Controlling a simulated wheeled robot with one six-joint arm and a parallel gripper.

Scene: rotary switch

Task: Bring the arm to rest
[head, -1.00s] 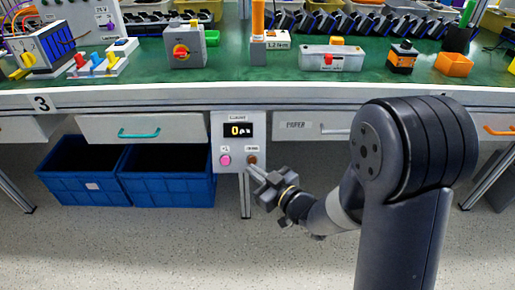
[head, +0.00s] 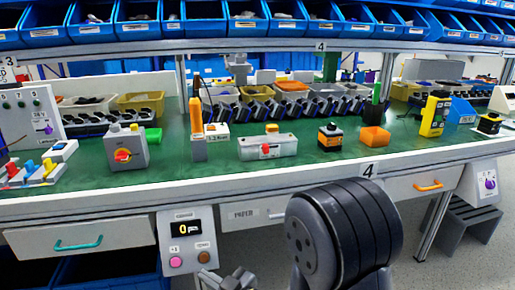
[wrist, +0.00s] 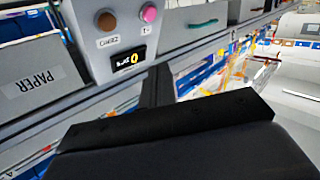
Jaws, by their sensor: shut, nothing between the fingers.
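My gripper (head: 226,279) is at the bottom edge of the head view, partly cut off, just right of and below the counter box. In the wrist view its dark shut fingers (wrist: 158,85) point toward that box and hold nothing. My arm's dark joint rises in front of the bench at the lower middle. The rotary switch, a grey box with a red knob (head: 123,155), stands on the green bench top at the left, well away from my gripper.
The counter box (head: 187,241) hangs on the bench front, reading 0, with pink and brown buttons; the wrist view shows it upside down (wrist: 128,60). Drawers flank it, including one with a teal handle (head: 78,244). Blue bins (head: 115,271) sit below. Floor shows at the right.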

